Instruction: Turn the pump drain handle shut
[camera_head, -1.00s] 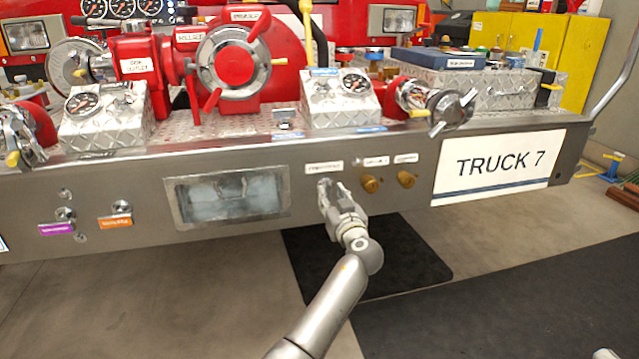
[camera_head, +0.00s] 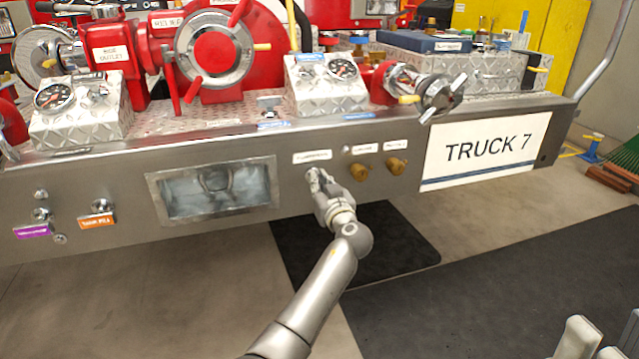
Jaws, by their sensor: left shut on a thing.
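The pump drain handle seems to be the one below a small white label (camera_head: 312,157) on the bumper's front face; the label's print is too small to read. My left gripper (camera_head: 317,182) is at the bumper face just under this label, its fingers closed around the handle. The fingers hide nearly all of the handle, so I cannot tell its angle. Pale prongs at the bottom right edge look like part of my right gripper (camera_head: 592,342). They are cut off by the frame and apart from the bumper.
Two brass knobs (camera_head: 360,171) (camera_head: 396,167) sit just right of my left gripper. A recessed window (camera_head: 212,189) is to its left. A TRUCK 7 sign (camera_head: 487,151) is at the right. Red valves and gauges stand on the bumper deck. The floor in front is clear.

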